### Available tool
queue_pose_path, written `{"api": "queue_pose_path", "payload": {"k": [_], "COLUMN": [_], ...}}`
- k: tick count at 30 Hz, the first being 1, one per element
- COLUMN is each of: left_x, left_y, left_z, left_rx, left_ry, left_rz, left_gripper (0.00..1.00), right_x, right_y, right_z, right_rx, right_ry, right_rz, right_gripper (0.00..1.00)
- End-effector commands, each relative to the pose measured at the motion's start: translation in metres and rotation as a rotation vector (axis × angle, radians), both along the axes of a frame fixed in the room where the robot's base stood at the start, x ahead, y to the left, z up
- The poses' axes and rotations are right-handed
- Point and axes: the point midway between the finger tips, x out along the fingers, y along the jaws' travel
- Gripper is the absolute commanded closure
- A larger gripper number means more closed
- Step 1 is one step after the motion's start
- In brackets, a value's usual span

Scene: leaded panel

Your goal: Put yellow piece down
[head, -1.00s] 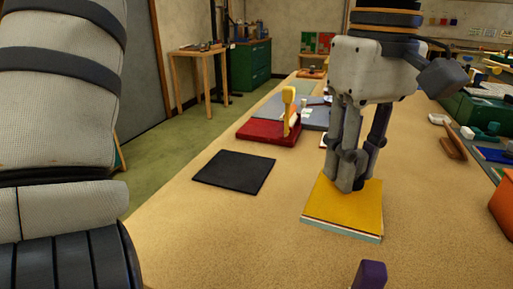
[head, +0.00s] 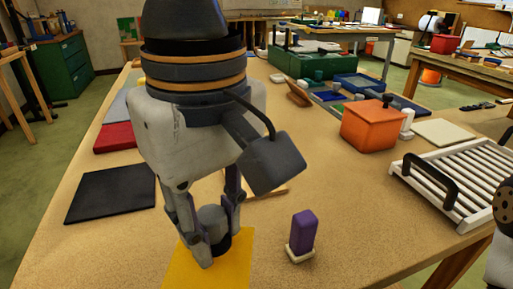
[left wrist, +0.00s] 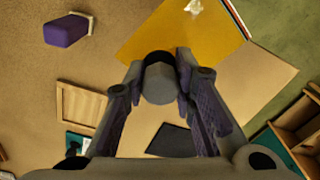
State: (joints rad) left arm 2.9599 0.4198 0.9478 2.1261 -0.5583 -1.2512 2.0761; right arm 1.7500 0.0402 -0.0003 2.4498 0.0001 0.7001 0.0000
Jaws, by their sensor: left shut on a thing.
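The yellow piece (head: 238,262) is a flat square sheet, low in the head view and cut off by its bottom edge. It also shows in the left wrist view (left wrist: 205,38), with thin layered edges along its upper right side. My left gripper (head: 215,235) points down over the sheet. It is shut on a grey knob with a black round foot (left wrist: 160,82). The foot appears to meet the yellow sheet, but the contact is partly hidden by the fingers.
A purple block on a pale base (head: 303,232) stands right of the sheet. A black mat (head: 112,192) lies left, with a red block (head: 115,138) behind it. An orange box (head: 375,125) and a white slatted rack (head: 455,185) are at right. Bare bench lies between.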

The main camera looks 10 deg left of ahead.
Motion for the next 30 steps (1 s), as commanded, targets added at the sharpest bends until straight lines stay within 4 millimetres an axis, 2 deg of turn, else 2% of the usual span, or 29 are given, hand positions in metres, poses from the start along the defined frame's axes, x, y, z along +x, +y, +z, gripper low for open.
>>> {"api": "queue_pose_path", "payload": {"k": [3, 6, 13, 16, 19, 29, 30], "left_x": [0.020, 0.032, 0.046, 0.046, 0.046, 0.047, 0.047], "left_y": [0.028, 0.042, 0.061, 0.061, 0.060, 0.060, 0.060], "left_z": [-0.022, -0.045, -0.075, -0.094, -0.102, -0.105, -0.104], "left_rx": [-0.003, -0.003, -0.001, 0.002, -0.001, 0.001, 0.000], "left_ry": [0.008, 0.007, 0.003, 0.003, -0.001, -0.002, -0.002], "left_rz": [0.001, -0.001, 0.000, -0.002, -0.001, 0.000, 0.000], "left_gripper": [1.00, 1.00, 1.00, 1.00, 1.00, 1.00, 0.66], "right_x": [0.000, 0.000, 0.000, 0.000, 0.000, 0.000, 0.000], "right_y": [0.000, 0.000, 0.000, 0.000, 0.000, 0.000, 0.000], "right_z": [0.000, 0.000, 0.000, 0.000, 0.000, 0.000, 0.000], "right_rx": [0.000, 0.000, 0.000, 0.000, 0.000, 0.000, 0.000], "right_ry": [0.000, 0.000, 0.000, 0.000, 0.000, 0.000, 0.000], "right_rz": [0.000, 0.000, 0.000, 0.000, 0.000, 0.000, 0.000], "right_gripper": [0.60, 0.60, 0.60, 0.60, 0.60, 0.60, 0.60]}}
